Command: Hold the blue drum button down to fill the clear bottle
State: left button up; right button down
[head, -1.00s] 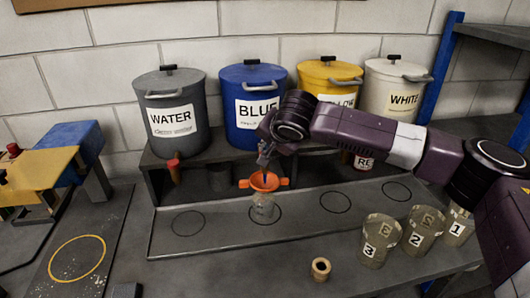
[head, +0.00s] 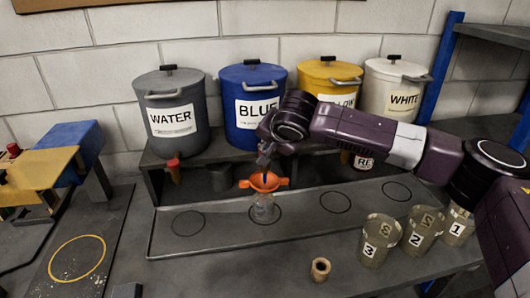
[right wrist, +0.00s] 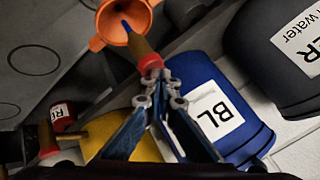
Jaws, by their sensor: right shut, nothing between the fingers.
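The blue drum (head: 235,92) stands on the back shelf; it also shows in the right wrist view (right wrist: 205,85). The clear bottle (head: 263,212) stands upright on a ringed spot below it, with an orange funnel (head: 265,183) in its mouth. In the right wrist view, a brass spout (right wrist: 138,46) with a red end points at the funnel (right wrist: 110,28), and a narrow blue streak shows at its mouth. My right gripper (right wrist: 152,88) is shut and empty, its fingertips at the spout's red end; contact is unclear. My left gripper is out of view.
Water (head: 170,95), yellow (head: 325,75) and white (head: 392,85) drums stand alongside. Numbered cups 3 (head: 379,243), 2 (head: 420,230) and 1 (head: 458,226) stand at right. A small tan ring (head: 320,269) lies in front. Empty ringed spots flank the bottle.

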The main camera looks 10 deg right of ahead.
dwell(0.8)
jog(key=shift+r+p, duration=0.8)
jog(key=shift+r, duration=0.05)
notch_tip(320, 180, up, 5)
jog(key=p, duration=0.4)
jog(key=shift+r, duration=0.1)
dwell(1.0)
